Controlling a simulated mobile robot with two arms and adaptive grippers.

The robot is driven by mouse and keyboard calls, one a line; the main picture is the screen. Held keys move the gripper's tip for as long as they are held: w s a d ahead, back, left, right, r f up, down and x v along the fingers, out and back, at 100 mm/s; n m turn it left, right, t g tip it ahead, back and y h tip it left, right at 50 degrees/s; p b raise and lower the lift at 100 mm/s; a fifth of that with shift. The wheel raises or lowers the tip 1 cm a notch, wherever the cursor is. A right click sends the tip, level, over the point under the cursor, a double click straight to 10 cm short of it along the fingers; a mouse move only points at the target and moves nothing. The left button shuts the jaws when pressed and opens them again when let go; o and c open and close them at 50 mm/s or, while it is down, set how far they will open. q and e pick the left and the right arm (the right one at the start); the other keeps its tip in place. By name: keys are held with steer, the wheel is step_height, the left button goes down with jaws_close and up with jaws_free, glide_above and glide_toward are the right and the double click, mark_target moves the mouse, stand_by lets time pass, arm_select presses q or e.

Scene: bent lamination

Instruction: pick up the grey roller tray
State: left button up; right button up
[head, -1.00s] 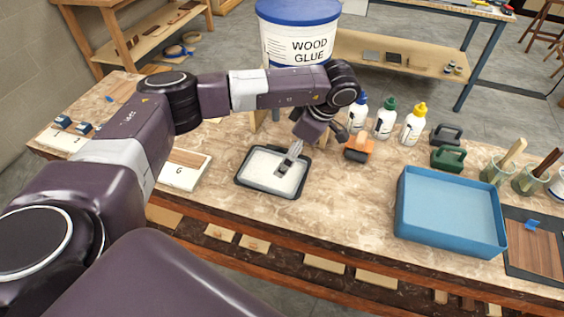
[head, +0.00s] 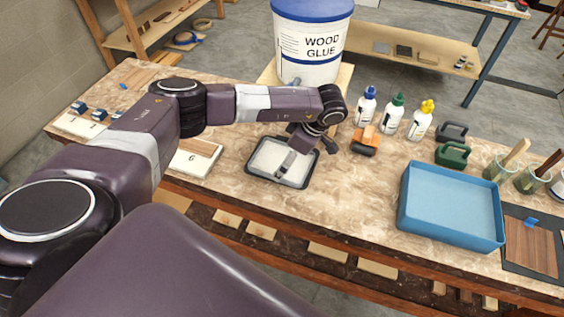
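The grey roller tray (head: 267,154) lies on the marbled bench top, left of the middle of the head view. It has a dark rim and a pale, empty-looking inside. My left arm reaches in from the left above the bench. My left gripper (head: 288,163) points down over the tray, its light finger part seen against the tray's inside and near side. The gripper and wrist cover part of the tray's far right. I cannot tell whether the fingers touch the tray or how far apart they are. My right gripper is not in view.
A wood glue bucket (head: 308,48) stands behind the tray. An orange roller (head: 366,140) and several bottles (head: 391,117) stand to its right. A blue bin (head: 450,208) is further right. A board (head: 195,157) lies to the left. The bench in front of the bin is clear.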

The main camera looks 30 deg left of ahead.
arm_select(q)
steer(key=c, duration=0.5)
steer(key=shift+r, duration=0.15)
steer(key=shift+c, duration=0.2)
